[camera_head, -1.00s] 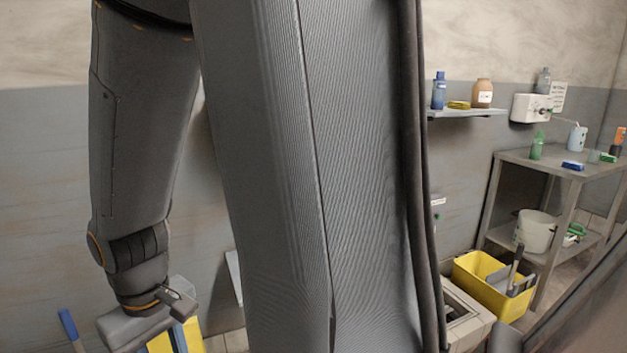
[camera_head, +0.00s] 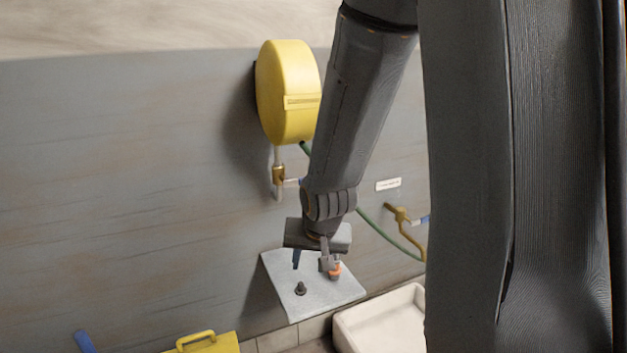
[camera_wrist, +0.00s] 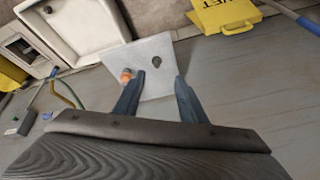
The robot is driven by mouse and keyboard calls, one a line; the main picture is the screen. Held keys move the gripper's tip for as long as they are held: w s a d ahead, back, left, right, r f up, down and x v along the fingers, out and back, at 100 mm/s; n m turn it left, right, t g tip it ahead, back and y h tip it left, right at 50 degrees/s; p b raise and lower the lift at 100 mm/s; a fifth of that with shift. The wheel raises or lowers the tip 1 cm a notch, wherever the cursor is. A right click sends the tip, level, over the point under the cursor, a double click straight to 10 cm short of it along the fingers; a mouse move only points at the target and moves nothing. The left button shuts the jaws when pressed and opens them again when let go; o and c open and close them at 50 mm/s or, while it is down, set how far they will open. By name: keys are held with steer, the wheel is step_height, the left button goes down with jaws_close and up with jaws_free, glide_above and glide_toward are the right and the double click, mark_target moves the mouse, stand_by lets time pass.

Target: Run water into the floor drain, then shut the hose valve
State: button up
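A yellow hose reel (camera_head: 287,92) hangs on the wall in the head view. A brass valve fitting (camera_head: 278,177) sits under it, and a green hose (camera_head: 385,235) runs down to the right. My gripper (camera_head: 312,264) is open and empty, fingers pointing down over a pale wall plate (camera_head: 308,300). In the wrist view its fingers (camera_wrist: 158,92) stand apart in front of that plate (camera_wrist: 147,86). An orange-tipped fitting (camera_head: 334,271) on the plate, possibly the hose nozzle, is beside the fingers and also shows in the wrist view (camera_wrist: 126,76). I cannot make out the floor drain for sure.
A white basin (camera_head: 385,330) is below right. A brass pipe with a blue end (camera_head: 403,217) is on the wall. A yellow wet-floor sign (camera_wrist: 225,16) and a blue handle (camera_head: 85,342) stand at the left.

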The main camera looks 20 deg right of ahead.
steer(key=w+d+r+m+t, duration=0.1)
steer(key=w+d+m+t, duration=0.5)
steer(key=w, duration=0.6)
steer(key=m+t, duration=0.7)
glide_toward(300, 178)
steer(key=w+d+f, duration=0.1)
steer(key=w+d, duration=0.2)
steer(key=d, duration=0.1)
steer(key=shift+y, duration=0.3)
steer(key=w, duration=0.7)
steer(key=shift+w+a+f, duration=0.1)
steer(key=shift+w+a, duration=0.05)
steer(key=shift+a, duration=0.05)
jaws_close()
